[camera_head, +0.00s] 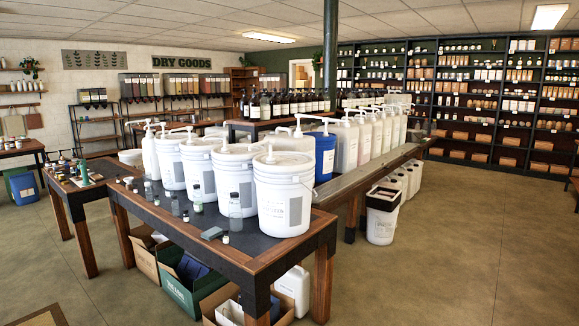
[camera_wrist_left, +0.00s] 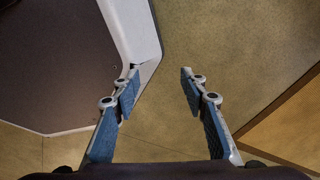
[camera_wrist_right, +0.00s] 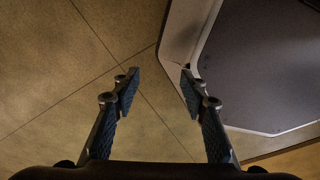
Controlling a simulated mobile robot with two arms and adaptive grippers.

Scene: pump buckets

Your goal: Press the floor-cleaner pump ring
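Several white buckets with white pump tops stand in a row along the dark-topped table; the nearest bucket (camera_head: 283,205) is at its front right corner. Labels are too small to read, so I cannot tell which is the floor cleaner. My left gripper (camera_wrist_left: 159,76) is open and empty above the floor. My right gripper (camera_wrist_right: 160,76) is open and empty above the floor. Neither gripper shows in the head view.
Open boxes, including a green one (camera_head: 188,287), sit underneath. A small bucket (camera_head: 381,225) stands on the floor. The floor at right is clear.

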